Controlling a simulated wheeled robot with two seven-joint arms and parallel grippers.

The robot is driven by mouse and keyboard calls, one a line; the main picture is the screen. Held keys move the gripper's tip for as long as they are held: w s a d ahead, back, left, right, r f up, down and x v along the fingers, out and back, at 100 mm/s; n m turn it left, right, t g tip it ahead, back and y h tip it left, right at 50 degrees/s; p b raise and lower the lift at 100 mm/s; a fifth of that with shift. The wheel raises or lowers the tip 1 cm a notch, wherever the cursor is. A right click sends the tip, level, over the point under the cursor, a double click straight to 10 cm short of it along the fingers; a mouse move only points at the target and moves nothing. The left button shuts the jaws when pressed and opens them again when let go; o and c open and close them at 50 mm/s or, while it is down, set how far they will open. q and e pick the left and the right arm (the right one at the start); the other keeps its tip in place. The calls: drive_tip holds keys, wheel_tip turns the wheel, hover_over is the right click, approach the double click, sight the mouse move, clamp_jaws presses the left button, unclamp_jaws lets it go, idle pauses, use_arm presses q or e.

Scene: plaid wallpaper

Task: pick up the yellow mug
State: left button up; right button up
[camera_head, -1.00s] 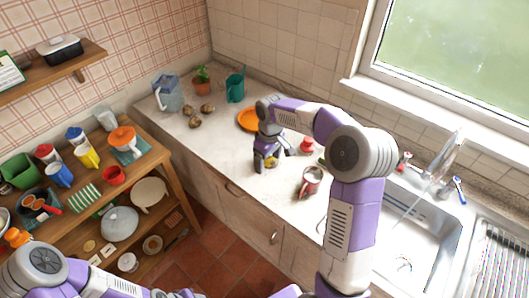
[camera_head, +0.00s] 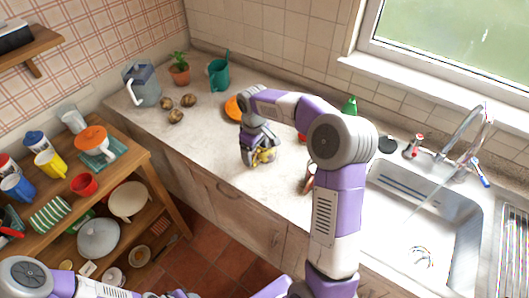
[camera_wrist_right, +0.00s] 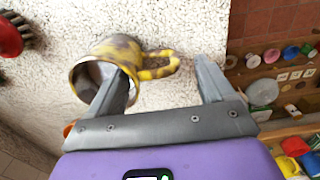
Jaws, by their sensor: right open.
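A mottled yellow and grey mug (camera_wrist_right: 118,58) is on the white counter, its opening towards the right wrist camera and its handle pointing right. In the head view only part of the mug (camera_head: 264,157) shows, behind my right gripper (camera_head: 258,160). The right gripper is open in the wrist view (camera_wrist_right: 162,88). Its left finger overlaps the mug's opening and looks to be inside it; its right finger is beyond the handle, so the handle lies between them. Contact cannot be told. My left arm shows at the bottom left, its gripper out of view.
The sink (camera_head: 425,225) is at right. Another, plain yellow mug (camera_head: 50,164) stands on the wooden shelf unit at left. The counter's front edge is close.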

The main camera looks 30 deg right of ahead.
wheel_tip(320, 180, down, 5)
drive_tip(key=shift+r+b, duration=0.15)
drive_tip(key=shift+b, duration=0.3)
drive_tip(key=c, duration=1.3)
drive_tip(key=shift+r, duration=0.1)
drive_tip(key=shift+c, duration=0.8)
drive_tip(key=shift+r, duration=0.1)
